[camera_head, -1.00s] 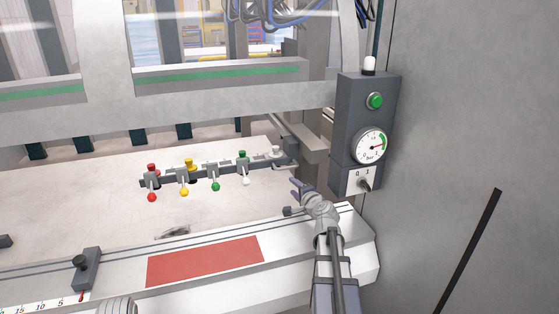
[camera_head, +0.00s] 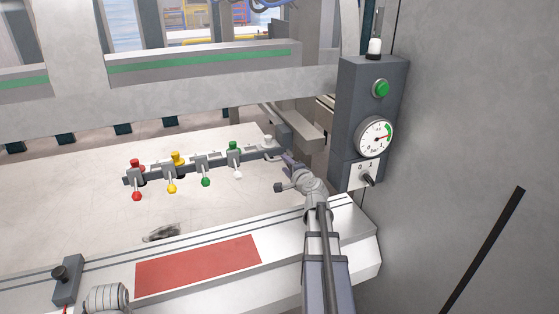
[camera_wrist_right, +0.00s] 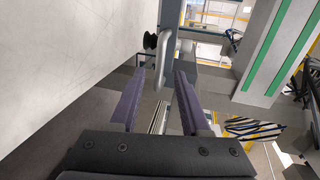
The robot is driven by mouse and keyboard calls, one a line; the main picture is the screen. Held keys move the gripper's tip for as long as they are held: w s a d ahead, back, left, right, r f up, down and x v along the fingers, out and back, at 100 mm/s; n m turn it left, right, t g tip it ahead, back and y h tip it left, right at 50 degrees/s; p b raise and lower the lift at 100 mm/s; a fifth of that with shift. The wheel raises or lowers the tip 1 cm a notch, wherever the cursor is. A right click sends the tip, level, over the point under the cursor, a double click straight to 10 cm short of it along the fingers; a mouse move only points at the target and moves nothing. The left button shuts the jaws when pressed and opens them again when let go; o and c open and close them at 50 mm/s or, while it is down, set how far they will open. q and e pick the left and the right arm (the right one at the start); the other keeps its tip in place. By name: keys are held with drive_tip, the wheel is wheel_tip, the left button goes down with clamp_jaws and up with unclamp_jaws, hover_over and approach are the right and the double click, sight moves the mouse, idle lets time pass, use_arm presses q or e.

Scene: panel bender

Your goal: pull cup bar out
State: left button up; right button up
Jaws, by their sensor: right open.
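The cup bar (camera_head: 218,160) is a dark bar lying across the white table, with red, yellow, green and white-knobbed levers along it. Its right end reaches a grey block near the machine frame. My right gripper (camera_head: 284,174) is just below and right of that end. In the right wrist view my right gripper (camera_wrist_right: 158,85) is open, with two purple-grey fingers spread apart and nothing clamped. A bent grey handle (camera_wrist_right: 187,52) stands just ahead of the fingertips, in line with the gap. A black knob (camera_wrist_right: 150,41) is left of it.
A dark control box (camera_head: 350,130) with green button, gauge and switch stands right of my right arm, close to a grey wall. The white table (camera_head: 90,165) is largely clear. A red pad (camera_head: 198,263) lies on the front ledge, with a dark stop (camera_head: 67,280) left of it.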

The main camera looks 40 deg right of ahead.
sight(280, 160)
drive_tip(key=b+x, duration=0.1)
drive_tip(key=x, duration=0.5)
drive_tip(key=shift+w+d+f, duration=0.1)
drive_tip(key=shift+w+d, duration=0.05)
drive_tip(key=shift+w, duration=0.1)
drive_tip(key=shift+c, duration=0.2)
clamp_jaws()
idle(1.0)
